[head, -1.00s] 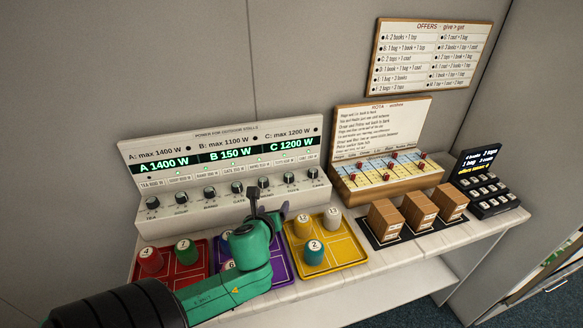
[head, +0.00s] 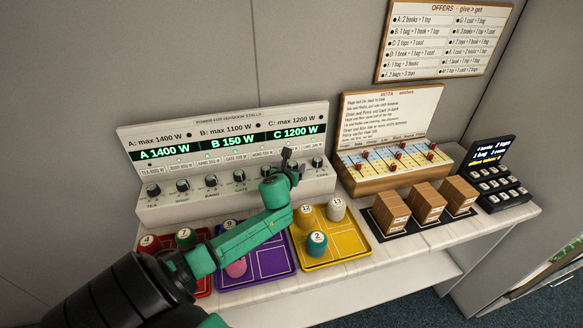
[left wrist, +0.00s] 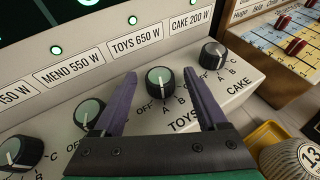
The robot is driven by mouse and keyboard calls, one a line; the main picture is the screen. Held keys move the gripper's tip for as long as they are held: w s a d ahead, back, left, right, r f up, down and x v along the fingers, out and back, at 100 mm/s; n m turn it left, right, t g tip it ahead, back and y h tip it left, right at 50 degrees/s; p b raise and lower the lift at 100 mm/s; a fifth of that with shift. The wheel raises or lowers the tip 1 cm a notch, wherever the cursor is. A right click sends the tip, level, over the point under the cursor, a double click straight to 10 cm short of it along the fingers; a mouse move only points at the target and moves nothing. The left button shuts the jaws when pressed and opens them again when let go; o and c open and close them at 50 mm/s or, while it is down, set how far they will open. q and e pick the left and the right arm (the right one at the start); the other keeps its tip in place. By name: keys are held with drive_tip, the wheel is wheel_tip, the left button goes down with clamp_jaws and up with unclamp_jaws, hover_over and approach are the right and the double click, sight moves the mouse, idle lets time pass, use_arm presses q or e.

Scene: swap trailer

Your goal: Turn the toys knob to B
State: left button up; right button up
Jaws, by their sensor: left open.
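The toys knob (left wrist: 160,80) is a round black knob with a pale green face and a light pointer mark, under the label TOYS 650 W. The letters OFF, A, B and C lie around its lower side, partly hidden by my fingers; I cannot tell which one it points to. My left gripper (left wrist: 160,105) is open, with one purple finger on each side of the toys knob; I cannot tell if they touch it. In the head view my left gripper (head: 288,164) is at the right part of the power panel (head: 180,205) and hides the toys knob.
The cake knob (left wrist: 213,54) is close to the right finger, and the mend knob (left wrist: 88,112) is close to the left finger. The panel display (head: 228,143) reads A 1400 W, B 150 W, C 1200 W. A yellow tray (head: 345,250) with toy cylinders lies in front.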

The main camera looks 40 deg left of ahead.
use_arm(q)
clamp_jaws()
use_arm(e)
drive_tip(key=shift+s+a, duration=0.1)
drive_tip(key=shift+a, duration=0.25)
